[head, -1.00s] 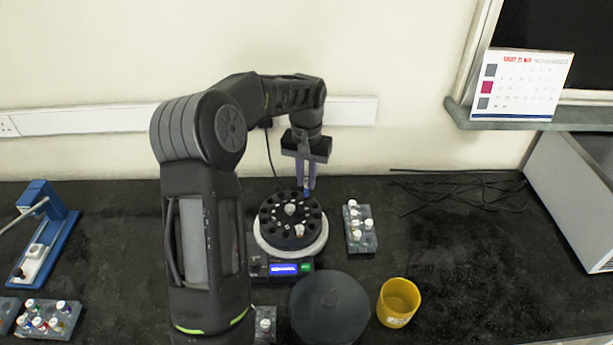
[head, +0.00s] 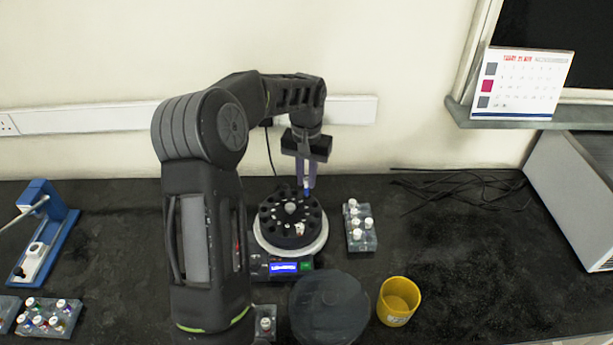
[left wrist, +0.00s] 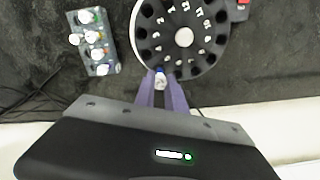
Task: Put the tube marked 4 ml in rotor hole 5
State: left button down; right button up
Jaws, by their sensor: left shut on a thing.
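My left gripper (head: 307,190) is shut on a small tube with a blue part (head: 307,193), over the back right edge of the rotor. In the left wrist view the tube's pale cap (left wrist: 160,80) shows between the purple fingers (left wrist: 161,88), at the rotor's rim. I cannot read its marking, or tell whether its lower end is in a hole. The black rotor (head: 272,218) has a ring of numbered holes and a pale centre knob (left wrist: 184,37). My right gripper is not in view.
A grey rack (head: 368,240) with several white-capped tubes stands right of the centrifuge. A dark round lid (head: 328,308) and a yellow cup (head: 398,301) are in front. Another tube rack (head: 50,320) is at front left. Cables (head: 450,185) lie back right.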

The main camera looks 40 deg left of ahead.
pick_arm(q)
jog(key=shift+f+b, duration=0.45)
jog(key=shift+f, duration=0.25)
dwell(0.9)
jog(key=shift+f+b, duration=0.75)
jog(key=shift+f, duration=0.4)
jog(key=c, duration=1)
grip_release()
jog(key=shift+r+p, duration=2.15)
jog(key=shift+r, duration=0.9)
